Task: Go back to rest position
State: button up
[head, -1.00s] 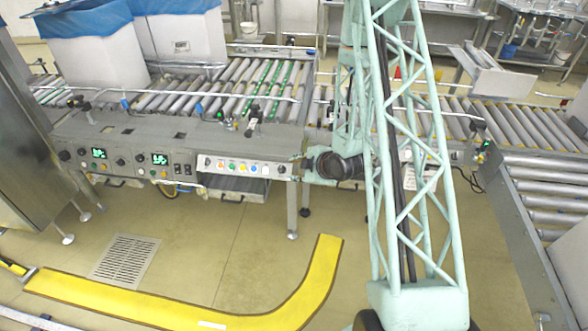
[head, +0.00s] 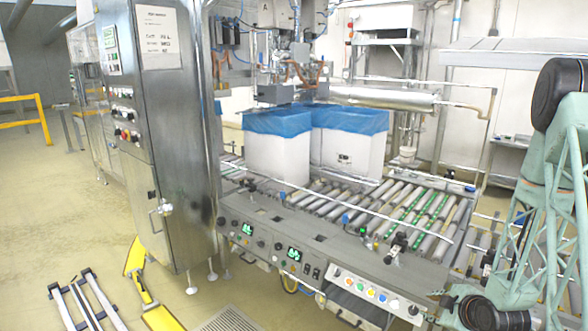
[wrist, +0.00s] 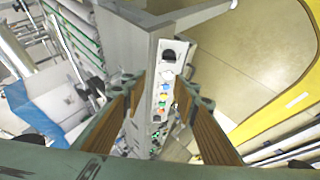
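My gripper (wrist: 160,82) shows in the wrist view with its two brown-padded fingers apart and nothing held between them. Beyond the fingers, some distance off, is the button panel (wrist: 164,98) with its coloured buttons. In the head view the same button panel (head: 370,291) is on the front of the conveyor, at the lower right. My green lattice arm stands at the right edge of the head view, partly cut off by the frame. My gripper cannot be made out in the head view.
The roller conveyor (head: 415,208) carries white boxes with blue liners, one of them the front box (head: 278,155). A tall steel cabinet (head: 172,140) stands left of it. Open floor is at left.

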jog(key=s+a+r+m+g+h, duration=0.1)
jog(key=s+a+r+m, duration=0.2)
jog(key=r, duration=0.7)
jog(key=s+a+r+m+g, duration=0.1)
jog(key=s+a+r, duration=0.35)
jog(key=r, duration=0.55)
jog(key=s+a+r+m+g+h, duration=0.1)
jog(key=s+a+r+m, duration=0.3)
jog(key=r, duration=0.6)
jog(key=s+a+r+m, duration=0.1)
jog(key=s+a+r, duration=0.3)
jog(key=s, duration=0.7)
jog(key=s+a+r+m+g+y, duration=0.1)
jog(key=s+a+r, duration=0.3)
jog(key=s, duration=0.7)
jog(key=s+a+r+m+g, duration=0.1)
jog(key=s+a+r, duration=0.4)
jog(key=s, duration=0.7)
jog(key=shift+m+y, duration=0.4)
jog(key=shift+m, duration=0.1)
jog(key=shift+w, duration=0.1)
